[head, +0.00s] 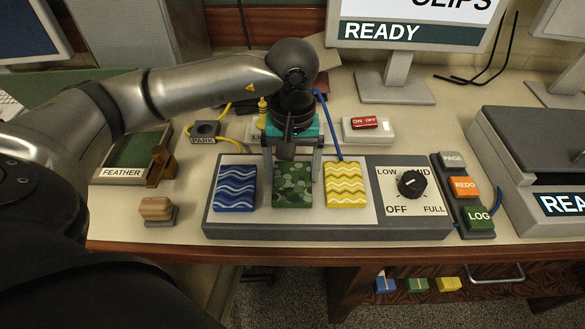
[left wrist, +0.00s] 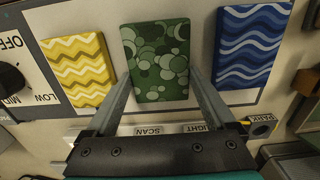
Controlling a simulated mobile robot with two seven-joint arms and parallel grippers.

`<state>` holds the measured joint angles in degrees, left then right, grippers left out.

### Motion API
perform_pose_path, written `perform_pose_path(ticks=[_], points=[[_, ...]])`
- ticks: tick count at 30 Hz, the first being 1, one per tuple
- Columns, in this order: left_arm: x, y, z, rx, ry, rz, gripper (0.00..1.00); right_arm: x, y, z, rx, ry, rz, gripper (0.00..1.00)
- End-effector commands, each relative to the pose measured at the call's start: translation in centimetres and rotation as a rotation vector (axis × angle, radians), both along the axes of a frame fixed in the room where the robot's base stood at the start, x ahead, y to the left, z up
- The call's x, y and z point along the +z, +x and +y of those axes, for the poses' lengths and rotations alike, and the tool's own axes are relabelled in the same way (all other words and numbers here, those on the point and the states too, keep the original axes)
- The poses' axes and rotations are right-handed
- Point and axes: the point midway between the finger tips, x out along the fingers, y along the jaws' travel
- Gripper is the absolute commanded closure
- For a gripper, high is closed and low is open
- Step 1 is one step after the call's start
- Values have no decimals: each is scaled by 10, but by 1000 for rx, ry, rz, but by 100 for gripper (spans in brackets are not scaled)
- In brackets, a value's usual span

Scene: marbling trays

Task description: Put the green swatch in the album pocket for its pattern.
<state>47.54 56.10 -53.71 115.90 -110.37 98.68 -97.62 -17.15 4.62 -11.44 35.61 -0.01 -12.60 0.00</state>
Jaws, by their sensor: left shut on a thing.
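The green swatch (head: 292,190) has a pattern of overlapping round spots. It lies on the pale panel of a grey-edged board (head: 330,233), between a blue wavy swatch (head: 236,188) and a yellow zigzag swatch (head: 345,186). The left wrist view also shows the green swatch (left wrist: 158,60) between the fingers. I cannot make out any album pocket. My right gripper is not in view.
A dial (head: 411,184) and a PAGE, REDO and LOG button strip (head: 463,190) stand right of the swatches. A FEATHER tray (head: 130,150), a wooden stamp (head: 157,210) and a PARK block (head: 205,131) are at left. A red ON/OFF switch (head: 365,123) stands behind.

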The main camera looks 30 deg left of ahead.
Motion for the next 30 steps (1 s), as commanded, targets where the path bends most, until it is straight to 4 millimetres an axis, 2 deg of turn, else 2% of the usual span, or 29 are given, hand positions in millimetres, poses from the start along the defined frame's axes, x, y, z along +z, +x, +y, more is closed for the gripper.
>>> perform_pose_path(ticks=[10, 11, 13, 25, 30], points=[[-4, 0, 0, 0, 0, -1, 75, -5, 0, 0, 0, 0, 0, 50], [-3, 0, 0, 0, 1, -1, 9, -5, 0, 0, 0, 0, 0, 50], [-2, 0, 0, 0, 1, -1, 1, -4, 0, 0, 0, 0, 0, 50], [4, 0, 0, 0, 1, -1, 0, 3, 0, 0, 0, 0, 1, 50], [39, 2, 0, 0, 0, -7, 0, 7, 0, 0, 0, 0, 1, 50]])
